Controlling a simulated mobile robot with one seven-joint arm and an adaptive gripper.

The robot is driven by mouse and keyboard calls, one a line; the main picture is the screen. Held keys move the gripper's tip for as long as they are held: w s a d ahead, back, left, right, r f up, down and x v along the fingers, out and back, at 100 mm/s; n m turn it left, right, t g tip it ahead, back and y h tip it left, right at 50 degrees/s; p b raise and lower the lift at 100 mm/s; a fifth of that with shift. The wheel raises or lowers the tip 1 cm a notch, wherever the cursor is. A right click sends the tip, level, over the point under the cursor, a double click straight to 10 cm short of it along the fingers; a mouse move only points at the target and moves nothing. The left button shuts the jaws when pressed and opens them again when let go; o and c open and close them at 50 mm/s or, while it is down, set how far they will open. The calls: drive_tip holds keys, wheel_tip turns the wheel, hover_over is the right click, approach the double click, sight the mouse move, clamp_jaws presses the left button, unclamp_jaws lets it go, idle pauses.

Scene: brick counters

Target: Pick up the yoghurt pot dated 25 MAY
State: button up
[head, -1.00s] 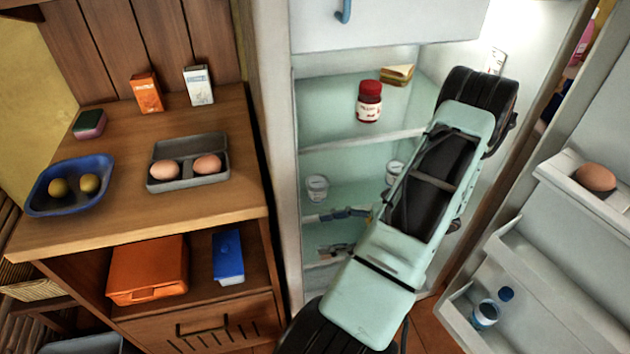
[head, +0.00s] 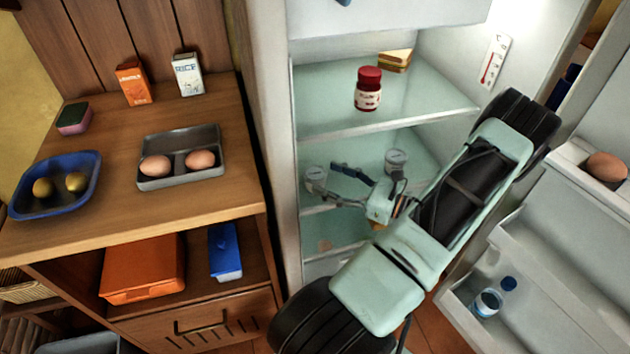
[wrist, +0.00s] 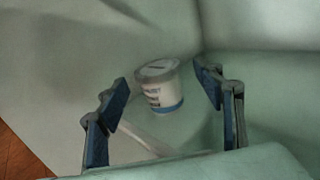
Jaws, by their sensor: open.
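A white yoghurt pot (head: 314,174) stands at the left of the fridge's middle shelf. A second pot (head: 396,158) stands further right on that shelf, behind my wrist. My gripper (head: 324,178) is open, its two blue-grey fingers pointing left at the left pot. In the wrist view a white pot with a blue band (wrist: 164,92) stands upright just ahead, in line with the gap between the open fingers (wrist: 162,84). It does not look gripped. Its label is blurred, and I cannot read a date on either pot.
A red-lidded jar (head: 368,92) and a sandwich (head: 396,60) stand on the shelf above. The fridge wall is close on the left. The open door at right holds an egg (head: 606,167) and a bottle (head: 487,303). A wooden counter (head: 215,195) stands at left.

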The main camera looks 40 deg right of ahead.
sight(315, 173)
drive_tip(key=x, duration=0.4)
drive_tip(key=shift+w+a+r, duration=0.2)
drive_tip(key=shift+w+a, duration=0.05)
drive_tip(key=c, duration=1.2)
